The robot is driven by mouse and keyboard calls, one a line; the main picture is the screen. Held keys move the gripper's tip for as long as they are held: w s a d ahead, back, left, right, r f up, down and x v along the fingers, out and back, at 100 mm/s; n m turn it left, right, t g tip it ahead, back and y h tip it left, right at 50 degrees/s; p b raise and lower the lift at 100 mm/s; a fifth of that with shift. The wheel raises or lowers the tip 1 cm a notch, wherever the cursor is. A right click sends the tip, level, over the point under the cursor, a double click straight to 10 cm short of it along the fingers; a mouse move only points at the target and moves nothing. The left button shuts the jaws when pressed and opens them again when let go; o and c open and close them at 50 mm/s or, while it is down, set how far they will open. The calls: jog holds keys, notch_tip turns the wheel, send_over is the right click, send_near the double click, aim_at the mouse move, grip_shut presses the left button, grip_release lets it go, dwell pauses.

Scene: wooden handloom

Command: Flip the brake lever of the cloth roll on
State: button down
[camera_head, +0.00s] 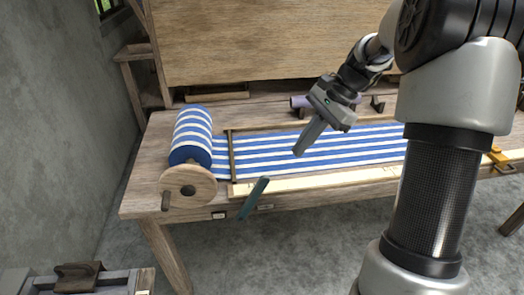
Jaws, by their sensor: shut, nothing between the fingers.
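The cloth roll (190,135), wound with blue and white striped cloth, sits at the left end of the loom. Its round wooden end disc (188,187) faces me and has a dark centre hole and a small peg. A flat teal lever (253,199), which looks like the brake lever, stands at the loom's front edge, right of the disc. Its top leans to the right. My gripper (298,151) is shut and empty above the striped cloth, up and right of the lever and apart from it. My gripper hides part of the cloth.
The striped cloth (270,153) stretches right across the wooden loom table (137,196). A purple roll (300,102) lies behind it. A yellow part (497,157) is at the right edge. A grey wall is on the left. Open floor shows in front of the table.

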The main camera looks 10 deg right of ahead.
jog(key=w+d+f+m+y+b, duration=0.2)
jog(key=w+d+f+m, duration=0.1)
jog(key=f, duration=0.6)
jog(key=shift+w+d+f+m, duration=0.35)
jog(key=shift+w+d, duration=0.2)
jog(key=shift+d, duration=0.5)
jog(key=shift+f, duration=0.15)
jog(key=a+f+b, duration=0.2)
jog(key=a+f, duration=0.3)
jog(key=a, duration=0.5)
jog(key=shift+f, duration=0.35)
